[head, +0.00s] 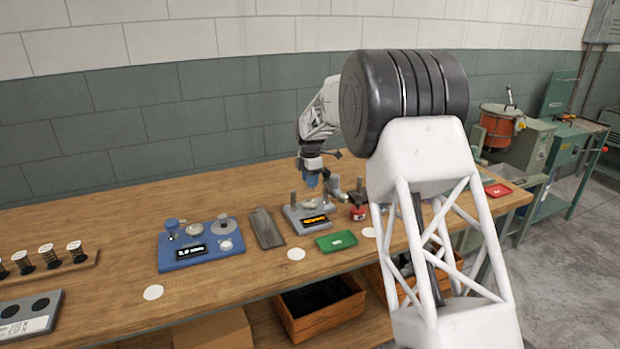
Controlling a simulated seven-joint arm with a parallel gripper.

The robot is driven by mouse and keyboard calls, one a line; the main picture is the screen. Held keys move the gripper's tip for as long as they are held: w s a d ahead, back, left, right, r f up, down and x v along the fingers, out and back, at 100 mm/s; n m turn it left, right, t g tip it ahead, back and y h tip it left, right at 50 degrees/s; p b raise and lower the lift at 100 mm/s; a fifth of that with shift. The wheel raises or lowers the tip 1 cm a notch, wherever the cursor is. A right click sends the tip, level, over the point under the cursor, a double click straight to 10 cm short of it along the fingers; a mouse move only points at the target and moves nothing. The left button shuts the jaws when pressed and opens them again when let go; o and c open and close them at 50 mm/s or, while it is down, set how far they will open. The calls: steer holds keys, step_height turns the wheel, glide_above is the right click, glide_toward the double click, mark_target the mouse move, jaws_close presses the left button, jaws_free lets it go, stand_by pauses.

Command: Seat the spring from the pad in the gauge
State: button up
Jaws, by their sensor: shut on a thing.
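My gripper (312,180), with blue fingertips, points down above the grey device with an orange display (312,217), which looks like the gauge. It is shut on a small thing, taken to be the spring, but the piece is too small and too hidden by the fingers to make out. The grey device has short upright posts at its left and right sides. I cannot tell whether the fingers or the piece touch it. Which thing is the pad is unclear. A small green tray (336,241) with a white mark lies in front of the device.
A blue instrument (200,243) with a dark display and a grey plate (267,228) stand to the left. A rack (75,266) with several dark coils is at far left. A small red object (358,212) is close on the right. My arm hides the bench's right part.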

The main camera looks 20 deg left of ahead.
steer(key=shift+f, duration=2.25)
steer(key=shift+f, duration=0.65)
stand_by(1.4)
steer(key=o, duration=1.1)
steer(key=shift+r, duration=0.1)
steer(key=shift+r, duration=1.8)
steer(key=shift+r, duration=2.55)
